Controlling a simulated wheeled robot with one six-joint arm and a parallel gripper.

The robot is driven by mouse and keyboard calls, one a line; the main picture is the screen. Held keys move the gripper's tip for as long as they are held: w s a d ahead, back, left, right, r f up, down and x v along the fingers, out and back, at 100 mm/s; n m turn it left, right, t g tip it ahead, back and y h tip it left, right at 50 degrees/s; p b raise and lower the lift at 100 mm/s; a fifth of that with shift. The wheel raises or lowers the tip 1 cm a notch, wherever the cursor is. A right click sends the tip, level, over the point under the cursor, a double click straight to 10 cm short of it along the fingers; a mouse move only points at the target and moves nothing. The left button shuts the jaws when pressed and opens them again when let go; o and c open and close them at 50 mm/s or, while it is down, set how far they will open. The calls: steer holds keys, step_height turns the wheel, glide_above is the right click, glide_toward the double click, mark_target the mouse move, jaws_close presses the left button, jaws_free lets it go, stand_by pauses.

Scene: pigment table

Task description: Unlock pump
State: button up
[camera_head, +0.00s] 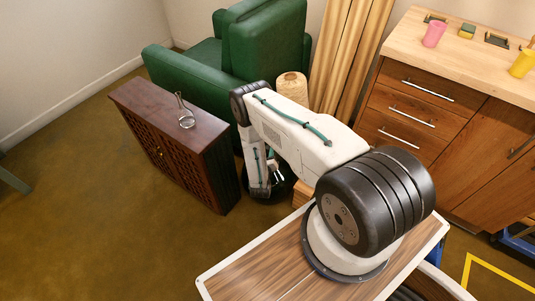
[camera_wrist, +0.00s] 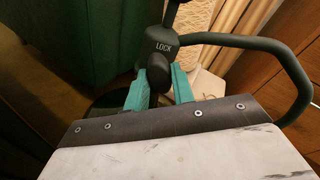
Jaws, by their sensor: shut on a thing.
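The pump (camera_wrist: 160,40) shows in the wrist view as a dark grey head with the word LOCK on it. A long curved dark handle or spout runs from it to the right and down. My gripper (camera_wrist: 160,78) has teal fingers, one on each side of the rounded dark end of the pump head, and is shut on it. In the head view, my arm reaches down beside a dark round vessel (camera_head: 281,182) on the floor. My arm hides part of that vessel, and the pump's details cannot be made out there.
A brown cabinet (camera_head: 190,150) with a glass flask (camera_head: 185,112) on top stands left of my arm. A green armchair (camera_head: 225,55) is behind. A woven tan stool or basket (camera_head: 292,88) and a wooden drawer unit (camera_head: 420,105) stand to the right. Floor at front left is free.

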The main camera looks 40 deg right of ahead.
steer(key=m+y, duration=0.1)
steer(key=m, duration=0.4)
steer(key=shift+t, duration=0.3)
steer(key=shift+s, duration=0.1)
stand_by(0.4)
steer(key=o, duration=1)
steer(key=v, duration=0.7)
steer(key=shift+s+a, duration=0.2)
steer(key=shift+s, duration=0.1)
